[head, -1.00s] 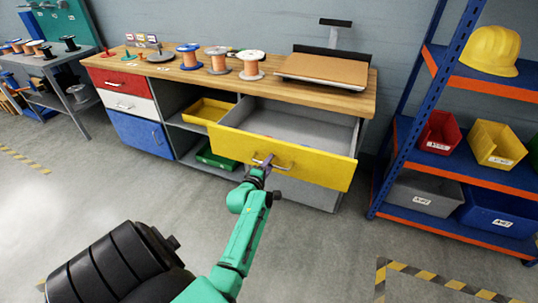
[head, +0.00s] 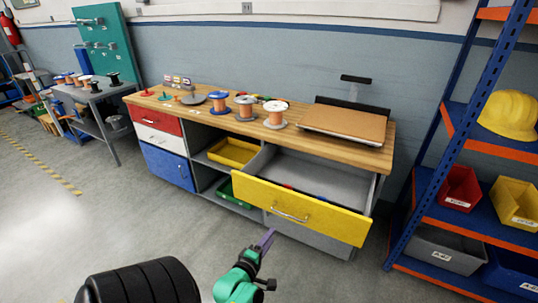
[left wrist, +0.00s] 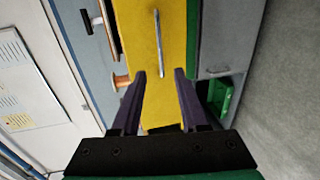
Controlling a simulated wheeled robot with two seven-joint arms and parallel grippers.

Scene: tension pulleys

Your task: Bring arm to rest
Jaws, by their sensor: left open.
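My left gripper (head: 266,238) is in front of the workbench, below and left of the handle of the pulled-out yellow drawer (head: 320,219). It is apart from the drawer. In the left wrist view its two purple fingers (left wrist: 160,75) are spread with nothing between them. The drawer's metal handle (left wrist: 157,42) lies beyond the fingertips there; it also shows in the head view (head: 290,215). The drawer stands open, and its inside is partly visible. My right gripper is not in view.
The wooden workbench (head: 190,112) carries several spools and a tan-topped platform (head: 343,124). Yellow (head: 233,152) and green bins sit in its open shelves. A blue and orange rack (head: 455,190) with bins and a yellow helmet (head: 510,113) stands at right. The floor at left is clear.

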